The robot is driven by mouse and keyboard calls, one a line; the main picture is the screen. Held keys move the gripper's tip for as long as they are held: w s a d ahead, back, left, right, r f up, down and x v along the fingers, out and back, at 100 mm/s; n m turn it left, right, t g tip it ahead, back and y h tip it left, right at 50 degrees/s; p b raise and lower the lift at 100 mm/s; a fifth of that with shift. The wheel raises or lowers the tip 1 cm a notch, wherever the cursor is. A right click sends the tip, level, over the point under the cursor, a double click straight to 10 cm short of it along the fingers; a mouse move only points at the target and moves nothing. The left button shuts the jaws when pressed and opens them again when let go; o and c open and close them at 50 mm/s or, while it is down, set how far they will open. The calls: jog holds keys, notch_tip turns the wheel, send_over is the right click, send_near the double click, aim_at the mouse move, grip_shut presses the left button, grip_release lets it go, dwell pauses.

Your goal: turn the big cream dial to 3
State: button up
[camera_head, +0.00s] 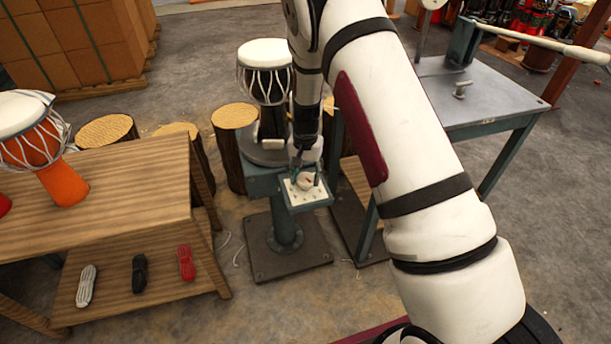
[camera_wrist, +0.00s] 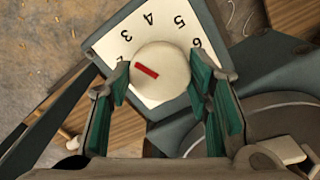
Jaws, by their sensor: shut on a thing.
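The big cream dial (camera_wrist: 165,60) is round with a red bar on its face. It sits on a white plate (camera_wrist: 163,24) with the numbers 3, 4, 5 and 6 in sight in the wrist view. The red bar points left, a little short of the 3, towards a part of the plate near my left finger. My gripper (camera_wrist: 160,82) has its green-padded fingers on either side of the dial, shut on it. In the head view the dial (camera_head: 305,182) is small and partly hidden by my gripper (camera_head: 305,172).
The plate is on a grey-green pedestal stand (camera_head: 286,232), with a white-topped goblet drum (camera_head: 265,55) behind. A wooden table (camera_head: 120,180) with an orange drum (camera_head: 62,185) stands left. A grey metal bench (camera_head: 490,100) stands right.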

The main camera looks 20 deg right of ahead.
aim_at(305, 178)
dwell(0.4)
jog(key=o, duration=1.1)
jog(key=shift+o, duration=0.2)
notch_tip(305, 178, up, 12)
